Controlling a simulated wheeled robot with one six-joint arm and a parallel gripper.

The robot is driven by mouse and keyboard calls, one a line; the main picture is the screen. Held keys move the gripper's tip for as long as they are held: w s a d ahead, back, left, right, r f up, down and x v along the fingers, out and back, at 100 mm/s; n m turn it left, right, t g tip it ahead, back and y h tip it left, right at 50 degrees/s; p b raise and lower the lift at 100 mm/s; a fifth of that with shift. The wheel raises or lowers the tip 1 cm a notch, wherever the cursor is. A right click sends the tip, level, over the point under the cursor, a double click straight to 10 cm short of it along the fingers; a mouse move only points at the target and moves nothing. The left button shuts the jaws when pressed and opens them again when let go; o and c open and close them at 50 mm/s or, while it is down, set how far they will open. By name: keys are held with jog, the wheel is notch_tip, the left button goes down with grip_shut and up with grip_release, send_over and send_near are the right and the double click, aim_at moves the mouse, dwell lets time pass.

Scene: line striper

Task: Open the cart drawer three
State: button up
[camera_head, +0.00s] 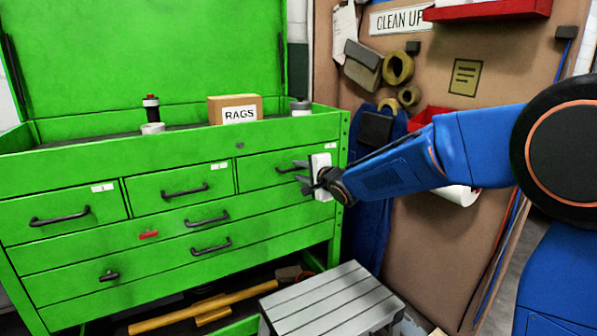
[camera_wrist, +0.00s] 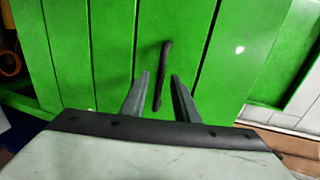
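The green tool cart (camera_head: 170,150) has three small drawers in its top row. The rightmost of these, drawer three (camera_head: 257,167), is closed and flush with the front. Its dark bar handle (camera_head: 284,170) is partly hidden behind my gripper (camera_head: 300,172) in the head view. In the wrist view, the handle (camera_wrist: 163,68) stands between the tips of my gripper's two fingers (camera_wrist: 159,78). The fingers are open, one on each side of it, with gaps showing. Whether the tips reach to the handle's depth is unclear.
A grey slatted step (camera_head: 330,303) stands at the cart's front right. The cart's top holds a RAGS box (camera_head: 235,109) and small items. The lower part holds a yellow-handled tool (camera_head: 215,304). A brown pegboard (camera_head: 440,240) with hung items stands at the right.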

jog(key=shift+w+a+f, duration=0.1)
jog(key=shift+w+a, duration=0.25)
jog(key=shift+w, duration=0.15)
jog(key=shift+c, duration=0.7)
grip_shut()
jog(key=shift+s, duration=0.15)
